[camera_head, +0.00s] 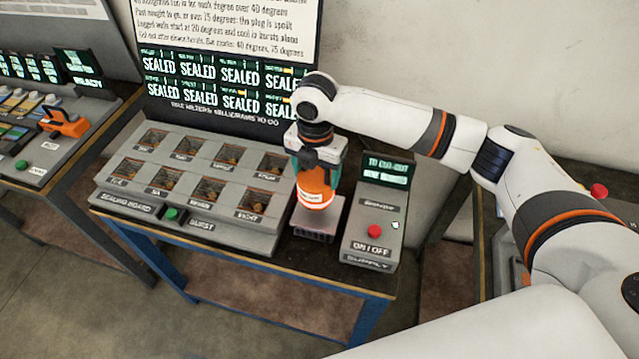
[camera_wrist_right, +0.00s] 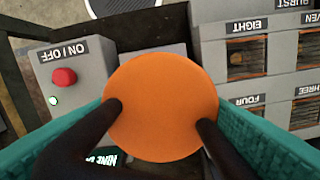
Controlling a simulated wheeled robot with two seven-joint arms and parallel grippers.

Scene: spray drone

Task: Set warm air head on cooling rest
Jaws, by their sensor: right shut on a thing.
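The warm air head shows as an orange body (camera_head: 315,189) in the head view, held upright by my right gripper (camera_head: 318,160). In the right wrist view its round orange top (camera_wrist_right: 161,107) fills the middle, with my right gripper's two dark fingers (camera_wrist_right: 160,112) pressed on either side. The cooling rest appears to be the grey block (camera_head: 318,215) directly under the head, between the sealing board and the supply box. Whether the head touches the rest or hangs just above it I cannot tell. My left gripper is not in view.
The sealing board (camera_head: 190,217) with several labelled wells stands left of the head. The supply box (camera_head: 372,245) with a red button (camera_head: 374,230) stands close on the right. A display (camera_head: 220,85) reading SEALED is behind. Another console (camera_head: 35,135) stands far left.

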